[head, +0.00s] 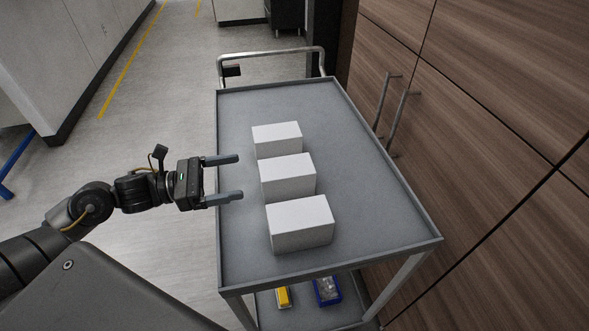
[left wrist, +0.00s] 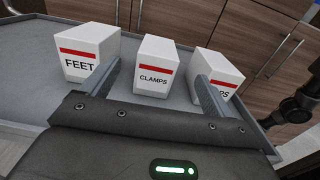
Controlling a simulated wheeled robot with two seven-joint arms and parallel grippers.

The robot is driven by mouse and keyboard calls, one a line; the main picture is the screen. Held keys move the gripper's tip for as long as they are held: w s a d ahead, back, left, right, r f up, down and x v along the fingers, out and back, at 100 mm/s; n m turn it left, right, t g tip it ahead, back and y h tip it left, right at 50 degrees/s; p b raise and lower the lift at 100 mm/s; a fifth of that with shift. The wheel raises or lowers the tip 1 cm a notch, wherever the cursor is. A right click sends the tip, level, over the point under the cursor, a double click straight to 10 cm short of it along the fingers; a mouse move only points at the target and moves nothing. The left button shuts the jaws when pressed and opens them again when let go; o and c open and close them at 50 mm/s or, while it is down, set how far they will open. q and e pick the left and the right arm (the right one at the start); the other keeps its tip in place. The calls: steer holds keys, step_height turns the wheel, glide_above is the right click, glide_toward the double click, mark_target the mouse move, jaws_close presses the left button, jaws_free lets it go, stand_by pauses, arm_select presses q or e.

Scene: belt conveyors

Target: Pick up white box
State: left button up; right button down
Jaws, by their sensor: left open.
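Three white boxes stand in a row on the grey top of the cart: a far box (head: 277,139), a middle box (head: 288,175) and a near box (head: 300,224). In the left wrist view they show red stripes: one reads FEET (left wrist: 84,50), the middle one CLAMPS (left wrist: 155,70), and the right one (left wrist: 222,68) ends in "PS", partly hidden by a finger. My left gripper (head: 240,176) is open and empty, left of the middle box. Its fingers point right and stop short of the boxes. The CLAMPS box shows between the fingers.
The grey cart (head: 387,210) has a raised rim and a handle (head: 270,54) at its far end. Its lower shelf holds a yellow item (head: 283,297) and a blue bin (head: 327,291). Wooden cabinets (head: 480,130) with handles stand close on the right. The floor left of the cart is clear.

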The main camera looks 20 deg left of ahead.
mark_target(279, 167)
arm_select(q)
steer(key=shift+r+p+x, duration=0.2)
steer(key=shift+p+x, duration=0.1)
steer(key=shift+x, duration=0.65)
steer(key=p+x, duration=0.1)
steer(key=x, duration=0.2)
steer(key=shift+w+d, duration=0.25)
steer(key=shift+w+d+f, duration=0.15)
steer(key=shift+d, duration=0.15)
steer(key=shift+w+d, duration=0.15)
steer(key=shift+w, duration=0.05)
steer(key=p+x, duration=0.2)
steer(key=x, duration=0.1)
steer(key=shift+w+d, duration=0.25)
steer(key=shift+w, duration=0.05)
steer(key=shift+w+d+p, duration=0.15)
steer(key=shift+d+p, duration=0.15)
steer(key=shift+w+d+f, duration=0.1)
steer(key=shift+c, duration=0.9)
steer(key=c, duration=1.1)
arm_select(e)
steer(key=s+a+r, duration=0.2)
steer(key=a+r, duration=0.1)
steer(key=shift+s+a+r, duration=0.15)
steer(key=shift+s+r, duration=0.15)
